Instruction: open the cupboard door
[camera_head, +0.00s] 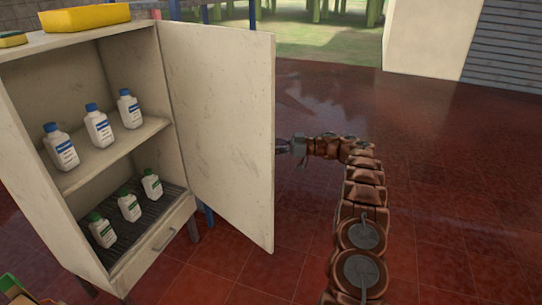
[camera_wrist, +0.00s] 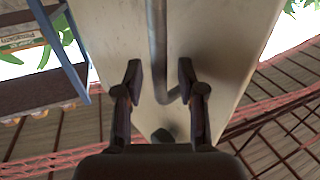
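The cupboard (camera_head: 185,225) stands at the left in the head view, its front open. Its pale door (camera_head: 225,120) is swung wide out to the right, showing the shelves. My gripper (camera_head: 283,147) is at the door's right edge, on its outer side, with the tips partly hidden behind the door. In the wrist view my gripper (camera_wrist: 158,82) is open, with its fingers apart on either side of the grey bar handle (camera_wrist: 157,45) on the door's outer face (camera_wrist: 205,45). Neither finger appears to press on the handle.
White bottles with blue caps (camera_head: 98,127) stand on the upper shelf, and green-capped ones (camera_head: 129,206) below. The red tiled floor (camera_head: 440,200) is clear at the right.

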